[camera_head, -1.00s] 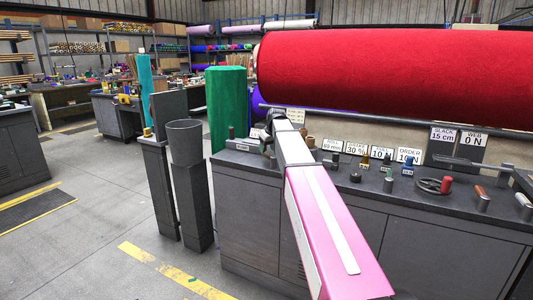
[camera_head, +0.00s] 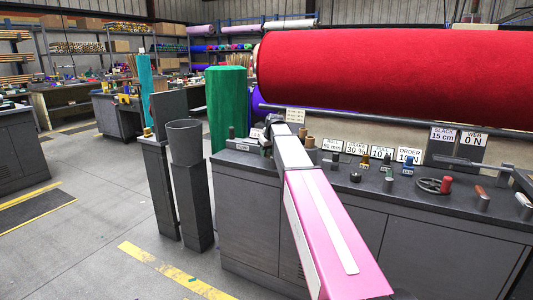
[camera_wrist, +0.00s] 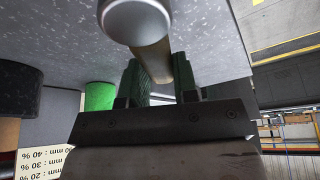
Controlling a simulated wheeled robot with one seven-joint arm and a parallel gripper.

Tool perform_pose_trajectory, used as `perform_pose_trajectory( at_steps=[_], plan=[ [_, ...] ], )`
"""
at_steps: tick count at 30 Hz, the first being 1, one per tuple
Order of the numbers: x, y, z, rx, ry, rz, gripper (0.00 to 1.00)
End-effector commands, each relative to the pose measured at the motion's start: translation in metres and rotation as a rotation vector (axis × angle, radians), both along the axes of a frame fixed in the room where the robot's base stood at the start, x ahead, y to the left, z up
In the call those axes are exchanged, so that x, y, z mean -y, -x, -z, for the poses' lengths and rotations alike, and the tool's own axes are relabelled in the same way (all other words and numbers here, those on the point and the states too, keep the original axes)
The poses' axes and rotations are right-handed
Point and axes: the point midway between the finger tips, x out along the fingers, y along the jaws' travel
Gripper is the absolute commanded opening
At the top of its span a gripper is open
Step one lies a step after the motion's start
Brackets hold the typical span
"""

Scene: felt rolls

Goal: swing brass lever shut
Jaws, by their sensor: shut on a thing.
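The brass lever (camera_wrist: 152,60) shows in the wrist view as a brass-coloured bar with a rounded grey end (camera_wrist: 138,20) at the top of the picture. My gripper (camera_wrist: 160,76) has its two green-padded fingers on either side of the bar and is shut on it. In the head view my gripper (camera_head: 270,130) is at the left part of the dark console top, small and partly covered by my own arm. I cannot make out the lever there.
The dark console (camera_head: 250,205) carries knobs, label cards and a handwheel (camera_head: 432,186) to the right. A large red felt roll (camera_head: 400,75) lies above it. A green roll (camera_head: 226,108) and a grey bin (camera_head: 185,142) stand left. The floor further left is open.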

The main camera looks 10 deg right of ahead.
Motion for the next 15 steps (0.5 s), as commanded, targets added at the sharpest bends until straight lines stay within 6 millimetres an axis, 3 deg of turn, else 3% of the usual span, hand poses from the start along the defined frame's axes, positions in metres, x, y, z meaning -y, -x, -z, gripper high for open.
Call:
perform_pose_trajectory(
  at_steps=[8, 15],
  plan=[
    [0.005, -0.002, 0.000, -0.001, 0.000, 0.096, 0.00],
    [0.017, -0.004, 0.000, -0.001, 0.000, 0.285, 0.00]
  ],
)
